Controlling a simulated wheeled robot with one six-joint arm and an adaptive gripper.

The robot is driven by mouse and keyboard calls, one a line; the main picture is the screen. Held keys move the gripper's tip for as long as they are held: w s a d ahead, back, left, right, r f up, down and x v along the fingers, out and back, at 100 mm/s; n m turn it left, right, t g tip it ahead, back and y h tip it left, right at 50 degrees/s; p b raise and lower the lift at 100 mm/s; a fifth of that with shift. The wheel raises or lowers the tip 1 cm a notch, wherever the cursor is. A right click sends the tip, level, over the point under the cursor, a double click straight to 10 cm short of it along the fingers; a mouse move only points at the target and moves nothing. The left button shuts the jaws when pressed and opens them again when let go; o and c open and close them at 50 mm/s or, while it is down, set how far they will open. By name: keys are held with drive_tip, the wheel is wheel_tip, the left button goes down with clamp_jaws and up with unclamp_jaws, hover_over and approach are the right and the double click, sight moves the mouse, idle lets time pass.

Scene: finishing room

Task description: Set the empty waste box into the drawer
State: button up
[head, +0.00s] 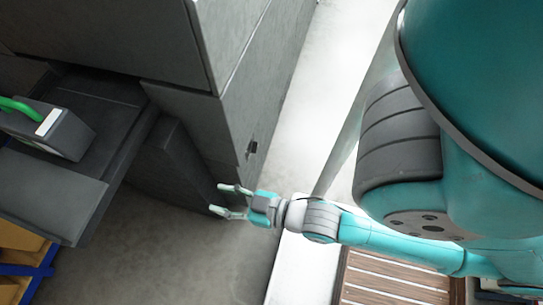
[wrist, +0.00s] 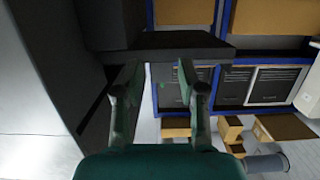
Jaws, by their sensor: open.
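The waste box (head: 60,130) is dark grey with a green handle and a white label. In the head view it sits at the far left on the pulled-out dark drawer (head: 50,200) of a grey cabinet. The left part of the box is cut off by the picture edge, and its inside is hidden. My gripper (head: 216,199) is open and empty, to the right of the drawer and apart from the box. In the wrist view my gripper (wrist: 157,68) has its fingers spread, with a dark panel edge beyond them. I cannot make out the box there.
The grey cabinet (head: 165,45) stands beyond my gripper, its side close to the fingers. Blue-framed racks (wrist: 230,100) and cardboard boxes (wrist: 230,130) show in the wrist view. A slatted wooden surface (head: 385,275) lies at lower right. Bare floor (head: 170,260) lies below my gripper.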

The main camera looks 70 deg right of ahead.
drive_tip(key=shift+o, duration=0.5)
drive_tip(key=s+g, duration=0.1)
drive_tip(key=s, duration=1.2)
drive_tip(key=shift+r, duration=0.1)
drive_tip(key=m+t, duration=0.2)
drive_tip(key=t, duration=0.1)
approach(25, 108)
drive_tip(key=w, duration=1.2)
drive_tip(key=shift+w, duration=0.4)
